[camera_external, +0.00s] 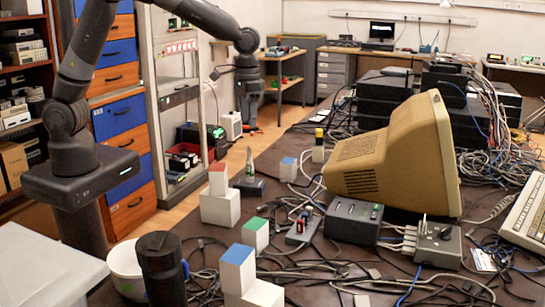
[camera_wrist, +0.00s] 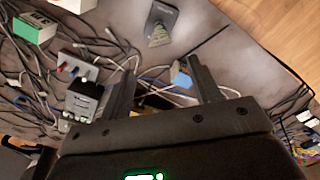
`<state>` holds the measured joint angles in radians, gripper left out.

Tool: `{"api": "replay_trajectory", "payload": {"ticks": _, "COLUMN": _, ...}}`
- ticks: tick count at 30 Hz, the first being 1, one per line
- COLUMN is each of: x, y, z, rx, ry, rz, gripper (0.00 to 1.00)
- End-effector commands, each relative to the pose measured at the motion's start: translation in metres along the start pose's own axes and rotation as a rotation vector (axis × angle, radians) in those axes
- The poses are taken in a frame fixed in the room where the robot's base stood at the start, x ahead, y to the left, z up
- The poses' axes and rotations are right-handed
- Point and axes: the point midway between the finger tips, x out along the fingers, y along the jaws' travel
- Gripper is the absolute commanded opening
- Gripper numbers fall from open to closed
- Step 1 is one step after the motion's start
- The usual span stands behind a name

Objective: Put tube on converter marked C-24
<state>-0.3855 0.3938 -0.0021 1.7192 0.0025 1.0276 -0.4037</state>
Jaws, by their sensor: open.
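A pale, tapered tube (camera_external: 250,163) appears to stand on a small dark-grey flat device (camera_external: 249,187) on the table. In the wrist view the tube (camera_wrist: 158,36) shows at the end of that dark device (camera_wrist: 164,14), whose label I cannot read. A small grey unit with red plugs (camera_external: 301,231) lies nearer and also shows in the wrist view (camera_wrist: 76,67). I cannot read a C-24 mark anywhere. My gripper (camera_wrist: 160,68) is open and empty, apart from the tube. My arm reaches over the table in the external view.
Red-topped (camera_external: 219,180), green-topped (camera_external: 255,233) and blue-topped (camera_external: 238,268) blocks stand nearby. Another blue-topped block (camera_external: 288,169) shows beyond my fingers in the wrist view (camera_wrist: 181,76). Loose cables cover much of the table. A beige monitor (camera_external: 395,155) and black boxes stand right.

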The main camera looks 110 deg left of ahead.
Motion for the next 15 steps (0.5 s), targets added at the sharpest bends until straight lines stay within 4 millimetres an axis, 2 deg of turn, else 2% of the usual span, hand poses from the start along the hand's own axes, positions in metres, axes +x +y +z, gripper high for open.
{"api": "replay_trajectory", "payload": {"ticks": 5, "x": -0.004, "y": 0.001, "z": 0.002, "rx": 0.005, "ry": 0.003, "rz": 0.001, "gripper": 0.57}}
{"api": "replay_trajectory", "payload": {"ticks": 8, "x": -0.016, "y": 0.004, "z": 0.013, "rx": 0.029, "ry": 0.019, "rz": 0.008, "gripper": 0.57}}
{"api": "replay_trajectory", "payload": {"ticks": 11, "x": -0.038, "y": 0.009, "z": 0.036, "rx": 0.08, "ry": 0.049, "rz": 0.021, "gripper": 0.57}}
{"api": "replay_trajectory", "payload": {"ticks": 15, "x": -0.073, "y": 0.013, "z": 0.081, "rx": 0.176, "ry": 0.106, "rz": 0.045, "gripper": 0.57}}
